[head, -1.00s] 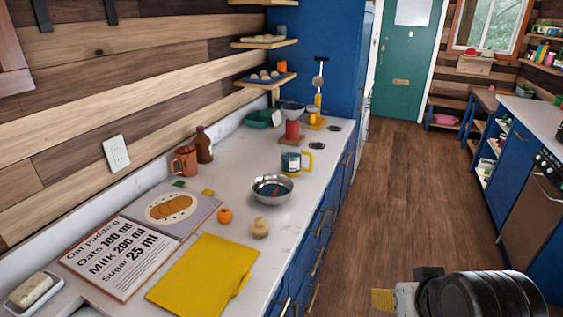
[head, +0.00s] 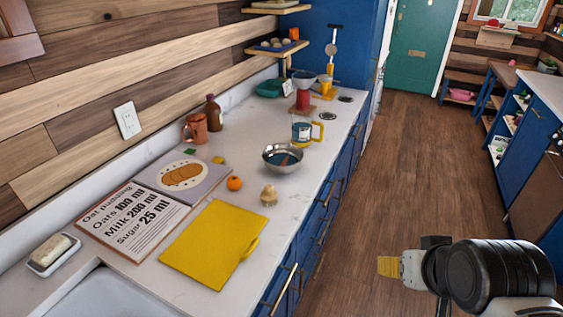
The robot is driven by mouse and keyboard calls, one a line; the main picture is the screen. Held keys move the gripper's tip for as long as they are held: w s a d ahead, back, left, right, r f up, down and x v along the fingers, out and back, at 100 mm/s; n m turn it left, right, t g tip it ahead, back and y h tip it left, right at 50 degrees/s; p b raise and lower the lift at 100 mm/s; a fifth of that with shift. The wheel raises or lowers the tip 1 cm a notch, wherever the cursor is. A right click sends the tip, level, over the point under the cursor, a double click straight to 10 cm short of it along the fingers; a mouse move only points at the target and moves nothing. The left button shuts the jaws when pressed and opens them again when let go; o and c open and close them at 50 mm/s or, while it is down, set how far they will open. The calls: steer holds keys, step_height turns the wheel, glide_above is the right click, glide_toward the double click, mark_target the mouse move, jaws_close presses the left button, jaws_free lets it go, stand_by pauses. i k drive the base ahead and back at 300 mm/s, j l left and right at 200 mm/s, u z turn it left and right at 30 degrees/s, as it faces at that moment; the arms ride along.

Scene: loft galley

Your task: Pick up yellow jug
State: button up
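A jug with a yellow handle (head: 303,132) and a blue-and-white body stands upright on the white counter, behind the metal bowl. It is the nearest match to a yellow jug. A smaller yellow cup-like thing (head: 326,87) stands farther back, near the counter's far end; its shape is too small to tell. My gripper (head: 388,266) is at the lower right, over the wooden floor, with its yellow-tipped end pointing left. It is well apart from the counter and the jug. Its finger gap cannot be made out, and nothing shows in it.
The metal bowl (head: 283,158) stands just in front of the jug. A wooden knob-shaped thing (head: 268,195), an orange (head: 234,183), a yellow board (head: 213,243) and a recipe board (head: 135,220) lie nearer. A copper mug (head: 195,128) and brown bottle (head: 213,113) stand by the wall. The floor is clear.

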mark_target(303, 122)
steer(key=i+l+u, duration=0.2)
steer(key=i+l, duration=0.15)
steer(key=i, duration=0.3)
steer(key=i+l+u, duration=0.2)
steer(key=i+l, duration=0.2)
steer(key=i, duration=0.25)
steer(key=i+l+u, duration=0.2)
steer(key=i+l, duration=0.35)
steer(key=i, duration=0.1)
